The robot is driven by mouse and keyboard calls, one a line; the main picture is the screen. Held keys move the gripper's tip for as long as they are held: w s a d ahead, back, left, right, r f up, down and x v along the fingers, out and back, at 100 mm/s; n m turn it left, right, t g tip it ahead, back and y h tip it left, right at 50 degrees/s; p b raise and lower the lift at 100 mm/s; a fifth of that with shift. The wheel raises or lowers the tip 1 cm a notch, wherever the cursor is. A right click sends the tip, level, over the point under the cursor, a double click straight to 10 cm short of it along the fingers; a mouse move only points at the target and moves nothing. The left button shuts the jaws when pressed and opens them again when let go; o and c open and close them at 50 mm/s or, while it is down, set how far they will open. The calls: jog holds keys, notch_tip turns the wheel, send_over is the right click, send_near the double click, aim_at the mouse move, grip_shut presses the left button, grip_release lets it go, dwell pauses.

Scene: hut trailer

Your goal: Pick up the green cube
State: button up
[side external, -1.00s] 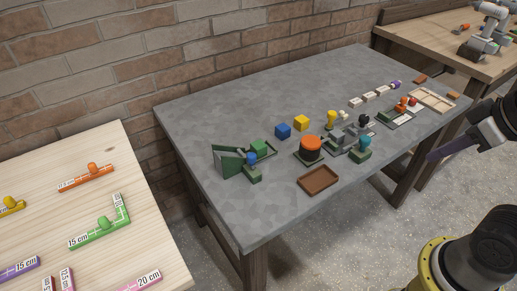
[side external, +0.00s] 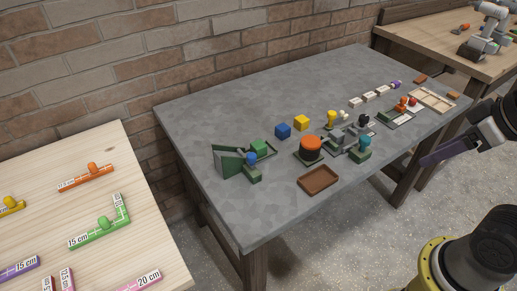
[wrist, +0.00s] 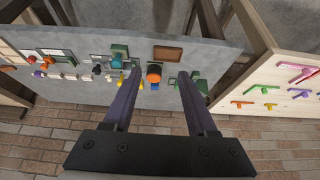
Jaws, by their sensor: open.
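The green cube (side external: 259,145) sits on a low dark green fixture at the left part of the grey table, beside a slanted green panel (side external: 228,160) and a blue knob (side external: 251,158). In the wrist view, green parts show at the right finger, but the cube is too small to tell apart there.
A blue cube (side external: 283,131) and a yellow cube (side external: 302,122) stand behind and right of the green cube. An orange-topped round button (side external: 311,144) and a brown tray (side external: 318,180) are to the right. Several small fixtures crowd the table's right half. The left back is clear.

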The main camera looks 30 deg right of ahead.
jog(key=o, duration=0.4)
jog(key=shift+c, duration=0.2)
